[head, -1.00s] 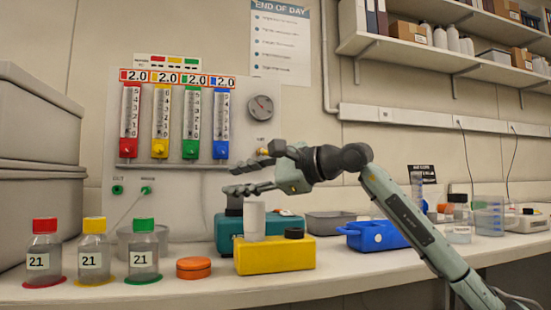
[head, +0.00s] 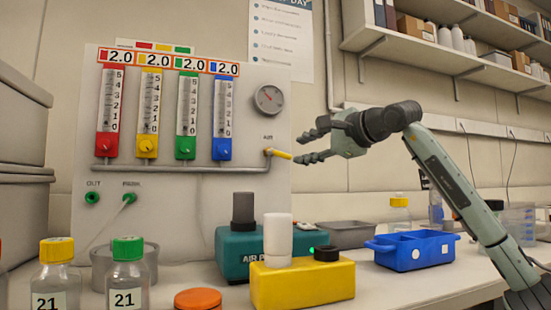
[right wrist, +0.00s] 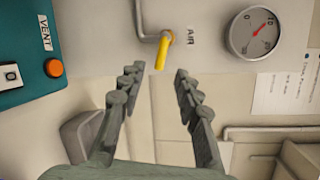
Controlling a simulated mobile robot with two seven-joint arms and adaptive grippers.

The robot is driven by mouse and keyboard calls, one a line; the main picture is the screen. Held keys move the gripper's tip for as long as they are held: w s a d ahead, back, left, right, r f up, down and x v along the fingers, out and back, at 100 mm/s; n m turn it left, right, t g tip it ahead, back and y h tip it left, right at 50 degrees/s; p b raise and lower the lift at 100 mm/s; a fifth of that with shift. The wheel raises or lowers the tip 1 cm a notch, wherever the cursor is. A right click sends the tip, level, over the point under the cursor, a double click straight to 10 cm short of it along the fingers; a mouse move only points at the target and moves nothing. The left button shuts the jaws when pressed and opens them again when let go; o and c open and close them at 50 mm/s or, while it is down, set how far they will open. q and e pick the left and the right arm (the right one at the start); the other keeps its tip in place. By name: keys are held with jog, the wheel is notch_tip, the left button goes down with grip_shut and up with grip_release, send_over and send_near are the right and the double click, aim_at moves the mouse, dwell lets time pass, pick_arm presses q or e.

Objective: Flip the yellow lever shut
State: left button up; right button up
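The yellow lever (head: 279,153) sticks out to the right from the end of the grey pipe on the panel, under the AIR label. It points right and slightly down in the head view. My right gripper (head: 310,144) is open just to the right of the lever, its fingers pointing left toward it. In the right wrist view the lever (right wrist: 163,51) lies beyond the open fingertips (right wrist: 155,72), roughly between their lines, and nothing is held. My left gripper is not in view.
A pressure gauge (head: 269,99) is above the lever. A teal air pump (head: 232,259) and a yellow box (head: 303,284) with a white cylinder (head: 278,240) stand below. A blue tray (head: 416,248) sits to the right. The wall around the gripper is clear.

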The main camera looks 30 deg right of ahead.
aim_at(285, 155)
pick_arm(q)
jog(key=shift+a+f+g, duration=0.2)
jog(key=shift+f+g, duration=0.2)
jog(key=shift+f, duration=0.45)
pick_arm(e)
jog(key=shift+w+a+f, duration=0.1)
jog(key=shift+w+f, duration=0.1)
jog(key=shift+w, duration=1.55)
jog(key=shift+w+a+f, duration=0.1)
jog(key=shift+w+f, duration=0.1)
jog(key=shift+w, duration=1.55)
jog(key=shift+c, duration=0.6)
grip_shut()
